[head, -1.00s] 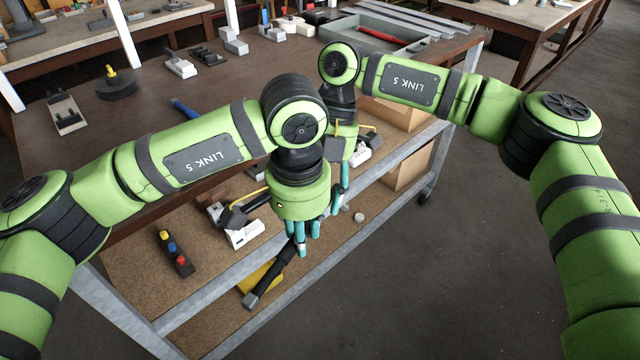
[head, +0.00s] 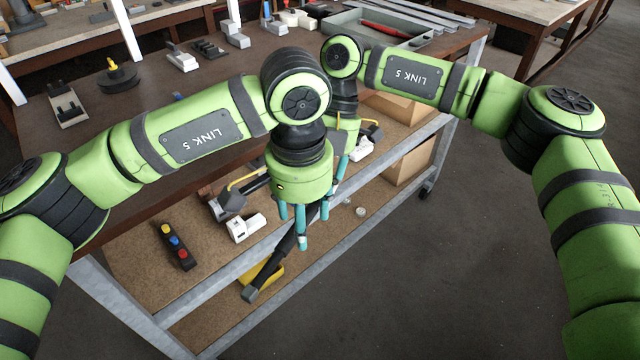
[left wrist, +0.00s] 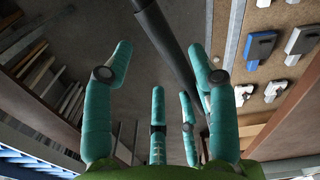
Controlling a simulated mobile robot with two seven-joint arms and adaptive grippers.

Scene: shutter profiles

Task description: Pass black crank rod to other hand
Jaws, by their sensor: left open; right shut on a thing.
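The black crank rod (head: 284,246) hangs at a slant, its lower end with a grey block down and to the left, its upper part hidden behind my left gripper. My right gripper (head: 338,172) is shut on its upper part; the grip is mostly hidden by the left hand. My left gripper (head: 302,226) is open in front of the rod, fingers pointing down. In the left wrist view the rod (left wrist: 168,42) runs from the top edge down right toward the right finger of my left gripper (left wrist: 162,62). I cannot tell whether they touch.
A workbench (head: 130,170) with a lower shelf stands behind the arms. The floor at right is clear.

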